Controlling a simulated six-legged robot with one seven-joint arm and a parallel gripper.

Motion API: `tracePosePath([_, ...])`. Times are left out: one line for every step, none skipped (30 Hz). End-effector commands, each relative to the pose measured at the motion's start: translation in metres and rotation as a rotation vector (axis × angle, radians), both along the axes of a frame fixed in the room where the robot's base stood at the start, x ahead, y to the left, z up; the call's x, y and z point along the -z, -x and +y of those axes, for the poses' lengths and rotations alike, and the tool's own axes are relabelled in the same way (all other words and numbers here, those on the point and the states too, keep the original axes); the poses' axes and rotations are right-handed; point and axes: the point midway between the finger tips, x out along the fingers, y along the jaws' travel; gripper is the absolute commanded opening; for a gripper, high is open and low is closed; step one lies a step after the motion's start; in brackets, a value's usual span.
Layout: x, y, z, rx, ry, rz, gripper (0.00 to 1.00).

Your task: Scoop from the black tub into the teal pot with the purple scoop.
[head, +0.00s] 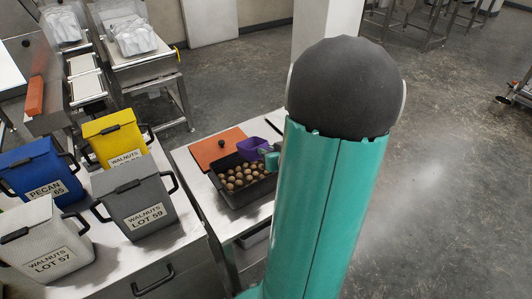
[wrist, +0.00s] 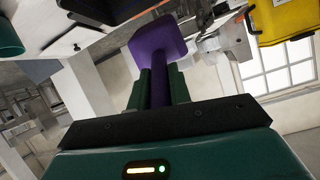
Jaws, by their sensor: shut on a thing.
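My gripper (head: 271,157) is shut on the handle of the purple scoop (head: 253,147), which also shows in the wrist view (wrist: 160,45) with its handle between my two fingers (wrist: 160,80). In the head view the scoop is at the far right part of the black tub (head: 257,193), seemingly above its rim. The tub holds many round brown nuts. I cannot tell whether the scoop holds anything. The teal pot is not clear in the head view, where my arm hides part of the table. A teal edge (wrist: 9,38) at the wrist view's left may be the pot.
Labelled bins in blue (head: 38,165), yellow (head: 113,132), grey (head: 140,190) and white (head: 45,235) stand on the counter at left. Floor right of my arm is open.

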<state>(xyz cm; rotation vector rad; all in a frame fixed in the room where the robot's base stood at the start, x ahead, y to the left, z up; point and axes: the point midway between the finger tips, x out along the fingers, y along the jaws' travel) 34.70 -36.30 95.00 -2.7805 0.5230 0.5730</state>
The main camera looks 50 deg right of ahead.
Motion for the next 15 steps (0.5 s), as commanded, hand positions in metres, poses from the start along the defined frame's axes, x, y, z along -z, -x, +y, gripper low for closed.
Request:
tracePosePath([0.0,0.0,0.0,0.0,0.001,0.0,0.0])
tracePosePath([0.0,0.0,-0.001,0.001,0.0,0.001,0.0])
tracePosePath([0.001,0.001,-0.002,0.001,0.0,0.002,0.0])
tracePosePath([0.002,0.001,-0.003,0.001,-0.001,0.004,0.0])
tracePosePath([0.003,0.001,-0.003,0.002,-0.002,0.006,0.0])
tracePosePath([0.004,0.001,-0.004,0.002,-0.003,0.009,0.0])
tracePosePath([0.006,0.001,-0.004,0.001,-0.003,0.012,0.0])
tracePosePath([0.008,0.001,-0.004,0.001,-0.005,0.015,0.0])
tracePosePath([0.01,0.001,-0.004,0.0,-0.006,0.018,0.0])
tracePosePath([0.012,0.0,-0.004,0.0,-0.007,0.022,0.0])
tracePosePath([0.014,0.0,-0.004,0.0,-0.009,0.025,0.0])
tracePosePath([0.016,0.0,-0.004,0.0,-0.01,0.03,0.0])
tracePosePath([0.018,0.0,-0.004,-0.001,-0.011,0.033,0.0])
tracePosePath([0.02,-0.001,-0.004,0.0,-0.012,0.036,0.0])
tracePosePath([0.023,-0.001,-0.003,-0.001,-0.014,0.04,0.0])
